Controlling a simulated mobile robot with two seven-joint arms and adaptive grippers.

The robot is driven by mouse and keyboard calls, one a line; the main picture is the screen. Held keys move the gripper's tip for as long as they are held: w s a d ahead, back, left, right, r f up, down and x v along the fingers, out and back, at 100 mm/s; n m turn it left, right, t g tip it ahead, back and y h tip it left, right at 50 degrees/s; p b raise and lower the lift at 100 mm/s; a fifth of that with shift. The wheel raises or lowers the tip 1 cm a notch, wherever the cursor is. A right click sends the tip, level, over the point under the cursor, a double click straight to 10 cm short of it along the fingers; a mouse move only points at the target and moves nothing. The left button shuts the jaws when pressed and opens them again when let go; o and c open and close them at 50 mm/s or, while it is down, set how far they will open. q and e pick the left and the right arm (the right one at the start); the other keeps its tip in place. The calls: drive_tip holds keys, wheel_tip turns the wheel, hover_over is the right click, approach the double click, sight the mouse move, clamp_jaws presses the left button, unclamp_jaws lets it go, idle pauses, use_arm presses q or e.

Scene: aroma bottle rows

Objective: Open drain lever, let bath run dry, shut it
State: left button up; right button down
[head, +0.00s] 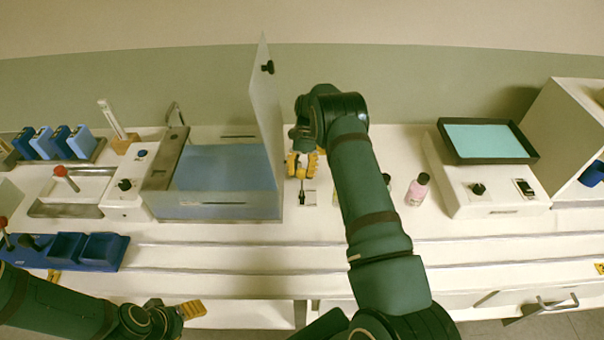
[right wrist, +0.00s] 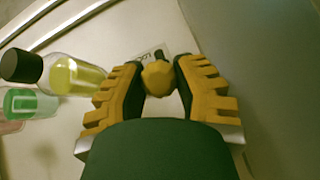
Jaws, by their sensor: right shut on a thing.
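The water bath (head: 162,198) stands left of centre with blue water (head: 225,167) inside. Its clear lid (head: 266,130) stands upright at its right side. My right gripper (head: 301,166) is just right of the bath, shut on the yellow knob of the drain lever (right wrist: 158,77), which shows between its fingers in the right wrist view. The small lever plate (head: 308,198) shows below the gripper in the head view. The lever's position cannot be told. My left gripper (head: 190,309) is at the lower left, away from the bath; its jaw opening is unclear.
A pink bottle (head: 417,190) stands right of my right arm. A blue rack (head: 72,251) is at the front left; a device with a teal-topped tray (head: 487,141) is at the right.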

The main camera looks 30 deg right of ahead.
sight(302, 169)
drive_tip(key=shift+f, duration=0.1)
drive_tip(key=c, duration=0.9)
unclamp_jaws()
drive_tip(key=shift+a, duration=0.1)
drive_tip(key=shift+r, duration=0.65)
wheel_tip(302, 169, up, 9)
drive_tip(key=shift+f, duration=0.1)
